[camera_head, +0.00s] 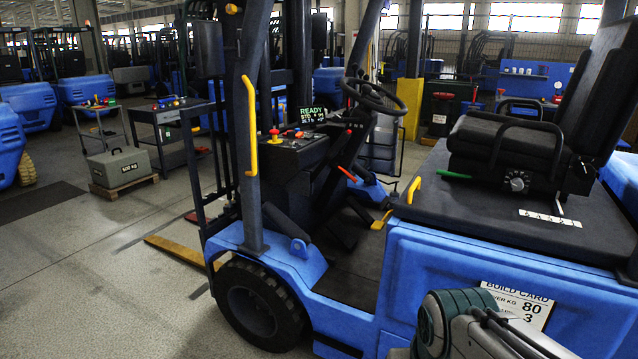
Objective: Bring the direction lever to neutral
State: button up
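A blue forklift (500,265) fills the middle and right of the view, with its cab open towards me. An orange-tipped lever (347,173) sticks out below the steering wheel (375,97), slanting up to the left. A small red-tipped stalk (348,133) shows higher up beside the column. I cannot tell for sure which is the direction lever, nor its position. The display (308,115) reads READY, with smaller text below. Part of my arm shows at the bottom right, in front of the forklift's side. My gripper is not in view.
The black seat (505,140) has a green lever (453,175) at its side. A yellow grab handle (249,125) runs up the front pillar, and another (413,190) stands by the seat deck. A build card (520,303) is on the side panel.

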aim_at(336, 118)
jog(key=u, duration=0.7)
jog(key=i, duration=1.15)
jog(key=u, duration=0.4)
jog(key=i, duration=0.8)
jog(key=z, duration=1.1)
jog(key=i, duration=0.6)
jog(key=z, duration=0.6)
